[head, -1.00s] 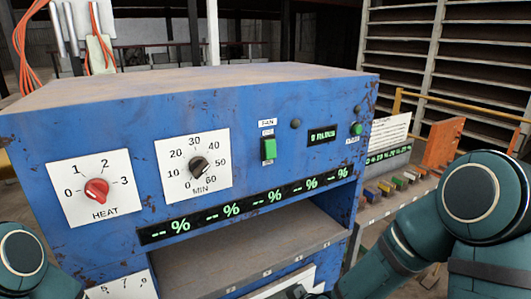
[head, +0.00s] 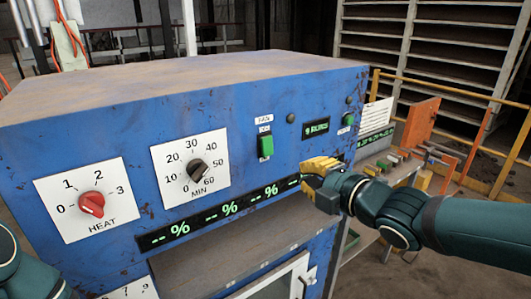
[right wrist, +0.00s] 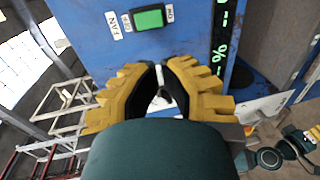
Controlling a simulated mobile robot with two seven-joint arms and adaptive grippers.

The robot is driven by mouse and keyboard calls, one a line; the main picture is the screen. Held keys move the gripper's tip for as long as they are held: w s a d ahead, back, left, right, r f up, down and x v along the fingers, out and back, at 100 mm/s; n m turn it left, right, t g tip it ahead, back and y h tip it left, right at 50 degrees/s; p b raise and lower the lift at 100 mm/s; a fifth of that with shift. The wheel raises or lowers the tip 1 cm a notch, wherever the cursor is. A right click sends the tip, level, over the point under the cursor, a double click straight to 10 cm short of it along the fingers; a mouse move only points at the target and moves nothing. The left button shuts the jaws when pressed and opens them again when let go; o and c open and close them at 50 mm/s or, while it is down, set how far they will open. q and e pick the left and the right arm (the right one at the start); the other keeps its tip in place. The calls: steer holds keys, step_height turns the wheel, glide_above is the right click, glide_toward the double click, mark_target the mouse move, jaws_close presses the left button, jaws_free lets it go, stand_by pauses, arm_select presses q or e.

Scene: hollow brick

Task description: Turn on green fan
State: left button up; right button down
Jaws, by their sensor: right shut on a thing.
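The green fan switch (head: 265,146) sits on the front panel of the blue machine (head: 110,145), below a FAN label. It also shows at the top of the right wrist view (right wrist: 149,18), just beyond the fingertips. My right gripper (head: 312,166), with yellow fingers, is in front of the panel, to the right of and slightly below the switch and apart from it. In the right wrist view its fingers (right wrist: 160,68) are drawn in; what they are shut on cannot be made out.
A red HEAT knob (head: 91,204) and a black MIN knob (head: 197,170) stick out left of the switch. An open shelf (head: 230,262) lies below the percent displays.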

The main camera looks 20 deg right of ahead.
mark_target(265, 154)
stand_by(0.4)
steer(key=x, duration=1.2)
steer(key=shift+w, duration=0.3)
steer(key=shift+w+a, duration=0.3)
steer(key=shift+w, duration=0.35)
